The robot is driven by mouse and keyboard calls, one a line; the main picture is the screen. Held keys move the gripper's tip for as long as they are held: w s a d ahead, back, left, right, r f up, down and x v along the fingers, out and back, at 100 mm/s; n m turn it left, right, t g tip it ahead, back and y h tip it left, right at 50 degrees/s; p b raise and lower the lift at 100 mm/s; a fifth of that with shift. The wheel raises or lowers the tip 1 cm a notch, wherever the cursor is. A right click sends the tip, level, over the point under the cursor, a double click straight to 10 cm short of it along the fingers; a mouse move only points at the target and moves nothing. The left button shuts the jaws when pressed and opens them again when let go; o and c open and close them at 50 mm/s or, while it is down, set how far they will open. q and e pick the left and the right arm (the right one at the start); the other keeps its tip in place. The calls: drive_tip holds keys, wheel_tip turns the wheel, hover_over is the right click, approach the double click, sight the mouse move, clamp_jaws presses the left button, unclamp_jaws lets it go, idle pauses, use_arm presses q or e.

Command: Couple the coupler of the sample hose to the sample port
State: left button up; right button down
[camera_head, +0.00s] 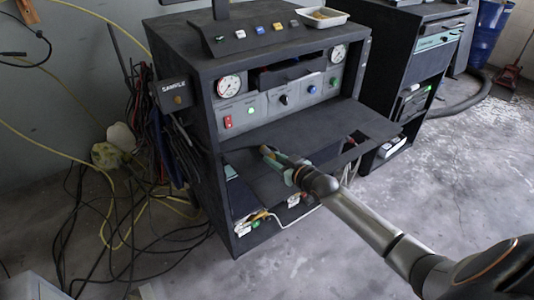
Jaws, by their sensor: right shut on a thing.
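A dark box marked SAMPLE (173,88) is fixed to the left side of the black cabinet. A small orange-brown round fitting, the sample port (177,99), shows on its face. My right gripper (268,153) is in front of the cabinet, over the dark shelf, to the right of and lower than the box and clearly apart from it. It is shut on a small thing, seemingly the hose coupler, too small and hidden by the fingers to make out. The sample hose cannot be told apart from the other lines. My left gripper is out of view.
The black cabinet (187,43) carries gauges, switches and a dark shelf (342,126) jutting out in front. Dark cables and a yellow hose (101,176) tangle on the floor at left. A second black cabinet (378,66) stands right. The floor at right is mostly clear.

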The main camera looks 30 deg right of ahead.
drive_tip(key=shift+r+p, duration=2.3)
drive_tip(key=shift+r, duration=0.35)
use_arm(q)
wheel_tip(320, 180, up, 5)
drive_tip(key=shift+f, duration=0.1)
